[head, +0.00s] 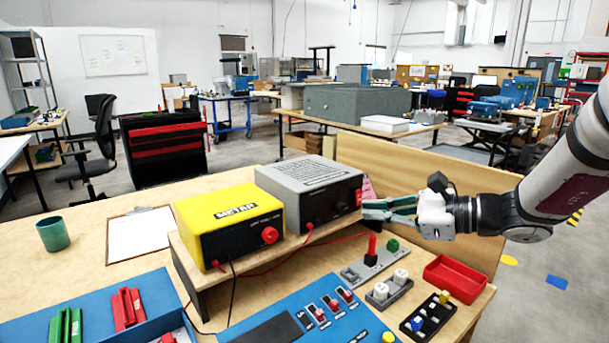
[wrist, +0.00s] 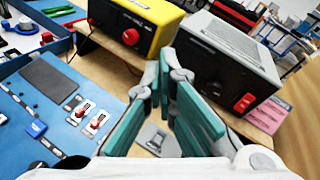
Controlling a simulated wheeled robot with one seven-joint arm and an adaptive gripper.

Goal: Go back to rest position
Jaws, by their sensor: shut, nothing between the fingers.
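My gripper (head: 368,209) is raised above the right side of the workbench, in front of the grey box (head: 318,182). In the head view its teal fingers point left and are close together. The wrist view shows the two teal finger pads (wrist: 168,84) with their tips together and nothing held between them. Below the fingers in the head view is a grey block (head: 372,265) with a red peg (head: 372,246) and a green knob (head: 392,245).
A yellow box (head: 228,215) sits beside the grey box on a raised wooden shelf. A blue panel (head: 283,304), a red tray (head: 455,275) and a black block with coloured pegs (head: 428,315) lie in front. A clipboard (head: 140,233) and a teal cup (head: 54,234) stand left.

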